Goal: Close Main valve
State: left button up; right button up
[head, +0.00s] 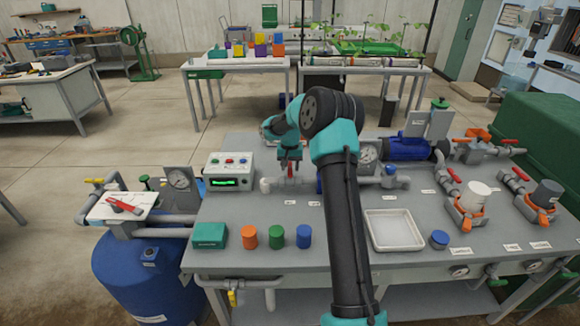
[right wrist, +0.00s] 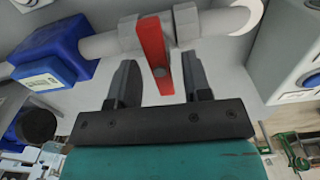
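A valve with a red lever handle (right wrist: 154,52) sits on a light pipe (right wrist: 103,45) in the right wrist view. In the head view the red handle (head: 290,172) shows just right of the control box, partly hidden by my gripper. My right gripper (head: 289,158) is over this valve. In the right wrist view its two fingers (right wrist: 160,62) are spread either side of the lever, with a gap on both sides. I cannot read the valve's label. My left gripper is not in view.
A control box (head: 231,170) stands left of the valve. Green, orange and blue containers (head: 276,237) stand at the bench's front left, and a white tray (head: 394,230) at the front middle. Other red-handled valves (head: 452,175) are on the right. A blue housing (right wrist: 55,52) adjoins the pipe.

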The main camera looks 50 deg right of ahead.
aim_at(290, 168)
notch_tip(290, 168, up, 18)
jog(key=shift+f, duration=0.25)
dwell(0.6)
